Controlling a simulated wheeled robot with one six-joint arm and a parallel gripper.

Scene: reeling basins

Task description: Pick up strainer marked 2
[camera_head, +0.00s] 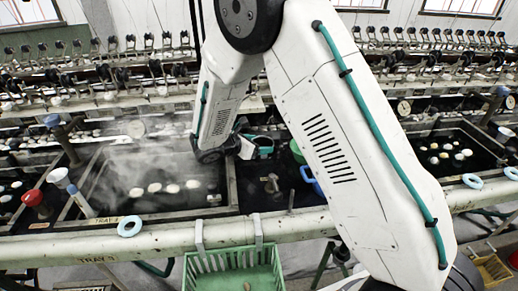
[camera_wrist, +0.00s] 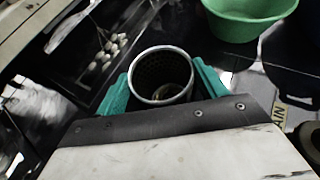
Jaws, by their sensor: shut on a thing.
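A round metal strainer (camera_wrist: 155,70) with a perforated inner wall and a bright rim sits between the two teal fingers of my gripper (camera_wrist: 162,88) in the wrist view. The fingers are shut on it, one on each side. I look down into its open top; something pale shows at the bottom. No number mark is visible on it. In the head view my gripper (camera_head: 258,145) is beyond my forearm, over the dark middle area of the bench, and the strainer is hard to make out there.
A green bowl (camera_wrist: 243,18) is close to the upper right of the strainer; a blue basin (camera_head: 312,181) is beside my arm. A steaming tray with pale cocoons (camera_head: 172,189) lies left. A pipe rail (camera_head: 165,240) and a green crate (camera_head: 232,277) are in front.

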